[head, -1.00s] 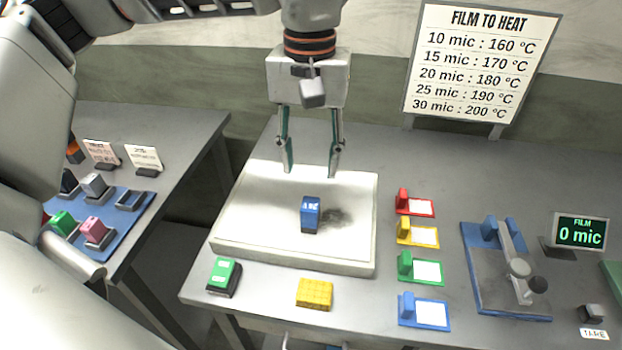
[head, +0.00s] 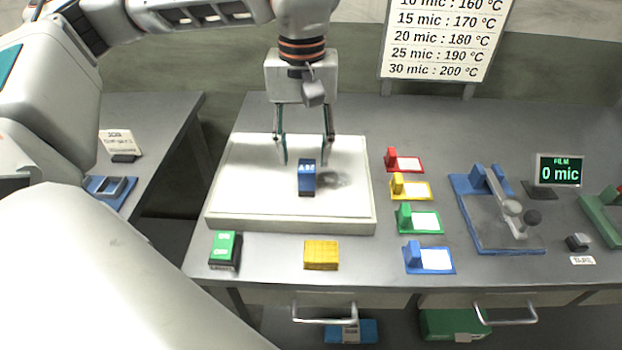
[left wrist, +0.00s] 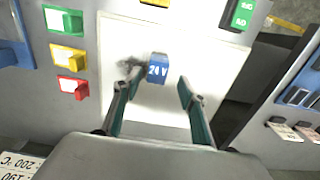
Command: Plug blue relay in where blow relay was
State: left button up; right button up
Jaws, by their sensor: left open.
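The blue relay (head: 307,178) stands on the white slab (head: 230,208), beside a dark smudge. In the left wrist view the relay (left wrist: 157,68) shows the marking "24 V". My left gripper (head: 304,160) is open, pointing down, just behind the relay. In the left wrist view its fingers (left wrist: 158,90) are spread, with the relay ahead of and between their tips, and nothing is held. On the left table a blue tray (head: 97,187) with an empty-looking holder is partly hidden by my arm. My right gripper is not in view.
In front of the slab are a green-topped switch block (head: 225,250) and a yellow block (head: 321,254). Red, yellow, green and blue card holders (head: 428,259) line the right side. A blue gauge (head: 495,225) and a display (head: 559,171) stand farther right. A gap separates the tables.

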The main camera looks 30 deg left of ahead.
aim_at(307, 165)
pick_arm(q)
jog(key=f, duration=0.6)
jog(key=shift+d, duration=0.35)
jog(key=shift+c, duration=0.4)
grip_shut()
